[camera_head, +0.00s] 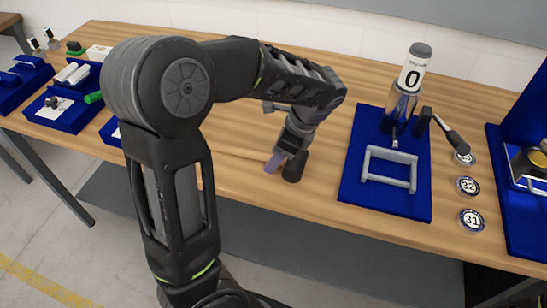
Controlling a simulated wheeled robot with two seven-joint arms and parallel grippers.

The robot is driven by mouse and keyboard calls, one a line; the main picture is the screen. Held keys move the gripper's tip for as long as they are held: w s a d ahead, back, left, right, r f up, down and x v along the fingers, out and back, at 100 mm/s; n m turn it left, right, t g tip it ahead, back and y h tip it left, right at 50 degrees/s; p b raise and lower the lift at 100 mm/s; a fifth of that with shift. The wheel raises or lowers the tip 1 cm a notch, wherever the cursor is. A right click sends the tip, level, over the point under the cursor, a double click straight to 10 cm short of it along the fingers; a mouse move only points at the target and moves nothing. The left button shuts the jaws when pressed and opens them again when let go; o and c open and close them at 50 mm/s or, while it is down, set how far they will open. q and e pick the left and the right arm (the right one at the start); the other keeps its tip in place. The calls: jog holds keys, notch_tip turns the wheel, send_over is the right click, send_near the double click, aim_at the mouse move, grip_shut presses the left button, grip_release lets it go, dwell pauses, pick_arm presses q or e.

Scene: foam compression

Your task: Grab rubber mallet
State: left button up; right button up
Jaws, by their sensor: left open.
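A dark mallet-like tool (457,141), which I take to be the rubber mallet, is at the right, beside the blue mat. Its black head (424,121) is at the mat's right edge and its handle slants down to the right. My left gripper (283,164) points down over the bare wood left of the mat, well apart from the mallet. It is open, and I see nothing held in it. One fingertip looks purplish, and a dark shape is beside it. My right gripper is not in view.
The blue mat (350,190) holds a grey frame handle (390,168) and a metal cylinder marked 0 (407,85). Round numbered discs (468,186) lie right of it. Blue trays (75,115) stand at the left. The wooden table (240,160) is mostly clear around my left gripper.

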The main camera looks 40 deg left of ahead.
pick_arm(q)
jog(key=shift+c, duration=0.4)
grip_shut()
dwell(1.1)
